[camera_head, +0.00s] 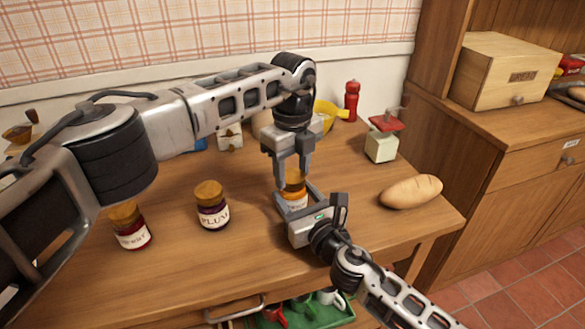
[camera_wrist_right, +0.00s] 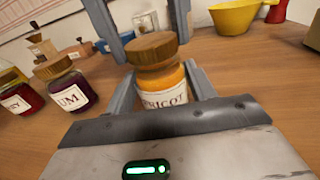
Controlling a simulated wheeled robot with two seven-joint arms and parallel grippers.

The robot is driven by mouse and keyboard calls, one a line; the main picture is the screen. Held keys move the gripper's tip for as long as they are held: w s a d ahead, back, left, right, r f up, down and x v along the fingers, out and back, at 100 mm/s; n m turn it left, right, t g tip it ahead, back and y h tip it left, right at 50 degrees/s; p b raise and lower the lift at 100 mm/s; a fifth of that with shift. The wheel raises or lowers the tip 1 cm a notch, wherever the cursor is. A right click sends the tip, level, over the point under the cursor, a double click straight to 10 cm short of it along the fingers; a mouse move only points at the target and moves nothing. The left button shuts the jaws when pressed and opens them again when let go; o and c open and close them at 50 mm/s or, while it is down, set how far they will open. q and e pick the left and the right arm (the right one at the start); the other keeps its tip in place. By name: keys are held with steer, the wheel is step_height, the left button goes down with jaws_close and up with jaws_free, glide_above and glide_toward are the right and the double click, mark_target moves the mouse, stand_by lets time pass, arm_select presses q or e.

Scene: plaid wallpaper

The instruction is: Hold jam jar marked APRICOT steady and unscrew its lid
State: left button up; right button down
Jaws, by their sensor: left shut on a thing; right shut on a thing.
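The jar marked APRICOT (camera_wrist_right: 165,97) has orange contents and stands upright on the table; only part of its label shows in the right wrist view. Its brown wood-look lid (camera_wrist_right: 153,50) sits on top of it. My right gripper (camera_head: 296,197) comes in low from the front and is shut on the jar's body, one finger on each side. My left gripper (camera_head: 292,180) points down from above, its fingers shut on either side of the lid. In the head view the grippers hide much of the jar.
The PLUM jar (camera_head: 212,208) and another dark red jar (camera_head: 131,228) stand to the left. A bread loaf (camera_head: 411,191) and a pale box-like item with a red top (camera_head: 381,147) are right. A red bottle (camera_head: 351,101) and yellow pan (camera_head: 326,112) stand behind.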

mark_target(292, 175)
arm_select(q)
steer(key=shift+r, duration=0.2)
stand_by(0.3)
steer(key=shift+r, duration=0.95)
steer(key=shift+r, duration=2)
arm_select(e)
steer(key=shift+c, duration=2.2)
jaws_free()
